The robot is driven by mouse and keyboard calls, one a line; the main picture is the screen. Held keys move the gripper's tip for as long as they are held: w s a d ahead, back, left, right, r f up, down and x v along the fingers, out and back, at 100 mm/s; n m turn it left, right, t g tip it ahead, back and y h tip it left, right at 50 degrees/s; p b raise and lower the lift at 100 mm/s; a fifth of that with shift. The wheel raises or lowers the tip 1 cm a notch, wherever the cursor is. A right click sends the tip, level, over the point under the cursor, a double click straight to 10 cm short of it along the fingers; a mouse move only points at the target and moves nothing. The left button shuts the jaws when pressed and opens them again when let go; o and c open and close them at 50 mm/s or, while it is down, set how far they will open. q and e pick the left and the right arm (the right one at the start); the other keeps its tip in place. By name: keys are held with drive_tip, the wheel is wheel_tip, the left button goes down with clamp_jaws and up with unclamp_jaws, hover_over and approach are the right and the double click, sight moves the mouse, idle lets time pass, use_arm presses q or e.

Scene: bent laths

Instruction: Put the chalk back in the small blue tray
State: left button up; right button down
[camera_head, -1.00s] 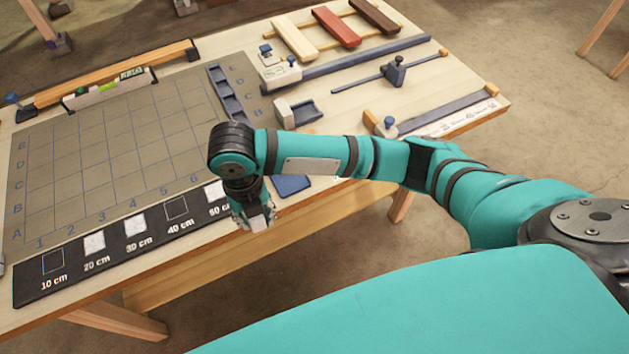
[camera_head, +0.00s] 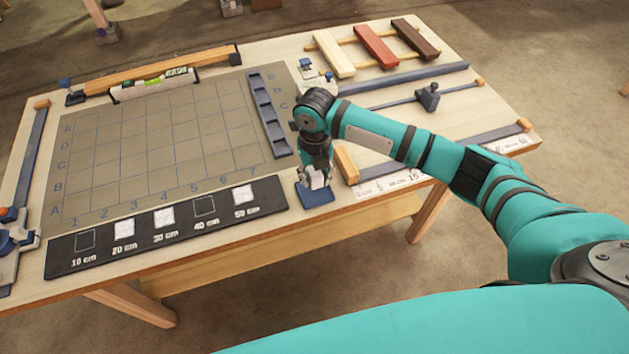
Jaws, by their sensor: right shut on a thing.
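The small blue tray (camera_head: 317,198) lies near the front edge of the workbench, just right of the black strip with squares. My right gripper (camera_head: 316,184) points down right over this tray, its fingertips at or just above it. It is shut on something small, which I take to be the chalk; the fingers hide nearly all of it. I cannot tell whether it touches the tray. My left gripper is out of view.
The black strip (camera_head: 258,211) and gridded mat (camera_head: 150,150) lie left of my gripper. A narrow slotted blue rack (camera_head: 267,113) stands at the mat's right edge. A wooden block (camera_head: 347,164) is close on the right. Cream, red and brown laths (camera_head: 376,45) lie behind.

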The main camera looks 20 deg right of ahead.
sight(315, 185)
wheel_tip(315, 185, down, 3)
drive_tip(key=shift+s+r+p, duration=0.15)
drive_tip(key=shift+p, duration=0.25)
drive_tip(key=shift+f, duration=0.25)
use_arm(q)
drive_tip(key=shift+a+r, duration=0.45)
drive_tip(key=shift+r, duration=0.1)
use_arm(e)
drive_tip(key=shift+a+f, duration=0.1)
drive_tip(key=shift+f, duration=0.15)
drive_tip(key=c, duration=1.2)
unclamp_jaws()
drive_tip(key=shift+c, duration=0.2)
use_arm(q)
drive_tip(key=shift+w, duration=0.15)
